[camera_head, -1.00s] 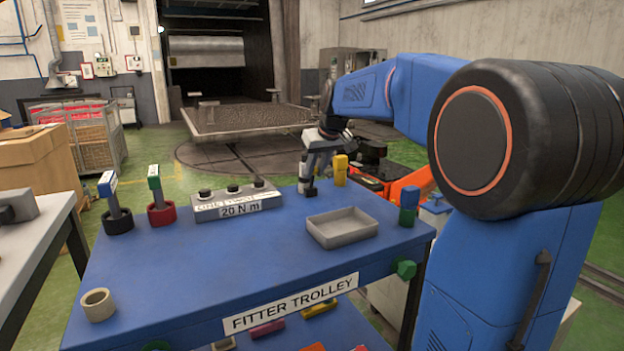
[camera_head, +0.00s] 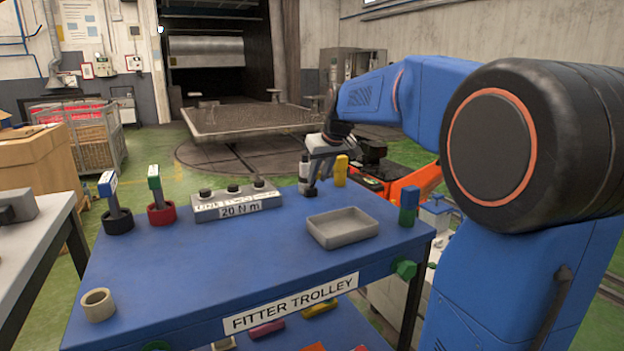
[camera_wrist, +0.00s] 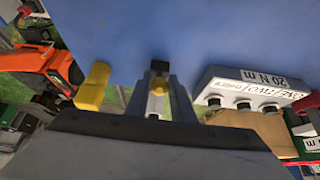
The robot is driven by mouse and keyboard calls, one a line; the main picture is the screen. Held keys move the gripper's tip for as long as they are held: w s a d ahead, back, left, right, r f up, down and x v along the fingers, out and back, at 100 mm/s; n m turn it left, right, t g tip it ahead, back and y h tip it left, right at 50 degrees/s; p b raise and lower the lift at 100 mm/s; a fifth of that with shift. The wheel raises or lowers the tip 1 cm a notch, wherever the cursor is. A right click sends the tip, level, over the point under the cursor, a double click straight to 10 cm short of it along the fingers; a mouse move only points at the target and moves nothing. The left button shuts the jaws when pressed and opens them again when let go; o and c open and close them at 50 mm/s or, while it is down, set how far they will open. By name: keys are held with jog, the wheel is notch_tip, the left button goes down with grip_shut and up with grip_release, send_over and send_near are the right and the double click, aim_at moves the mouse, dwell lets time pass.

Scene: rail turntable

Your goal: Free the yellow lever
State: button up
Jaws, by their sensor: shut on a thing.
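A yellow upright piece (camera_head: 341,170), which may be the lever, stands at the far right edge of the blue trolley top. It also shows in the wrist view (camera_wrist: 93,87), left of my fingers. My gripper (camera_head: 310,186) points down at the trolley's far edge, just left of the yellow piece and apart from it. In the wrist view my gripper (camera_wrist: 160,90) is shut on a slim pale piece with a small yellow part. This seems to be the white bottle-like thing (camera_head: 304,172) seen at my fingers in the head view; the fingers partly hide it.
The fitter trolley (camera_head: 180,275) carries a 20 N m block (camera_head: 235,205), a grey tray (camera_head: 342,240), black and red holders with tagged tools (camera_head: 117,222), a beige ring (camera_head: 97,308) and a blue-green piece (camera_head: 408,207). Its middle is clear. An orange-black machine (camera_head: 385,185) stands behind.

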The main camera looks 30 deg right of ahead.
jog(key=shift+s+f, duration=0.1)
jog(key=shift+s, duration=0.05)
jog(key=shift+s+f, duration=0.5)
jog(key=shift+s, duration=0.05)
dwell(0.5)
jog(key=shift+s+f, duration=0.5)
jog(key=shift+f, duration=0.15)
jog(key=shift+s+f, duration=0.1)
jog(key=shift+f, duration=0.05)
jog(key=shift+s+f, duration=0.3)
jog(key=shift+f, duration=0.25)
dwell(0.4)
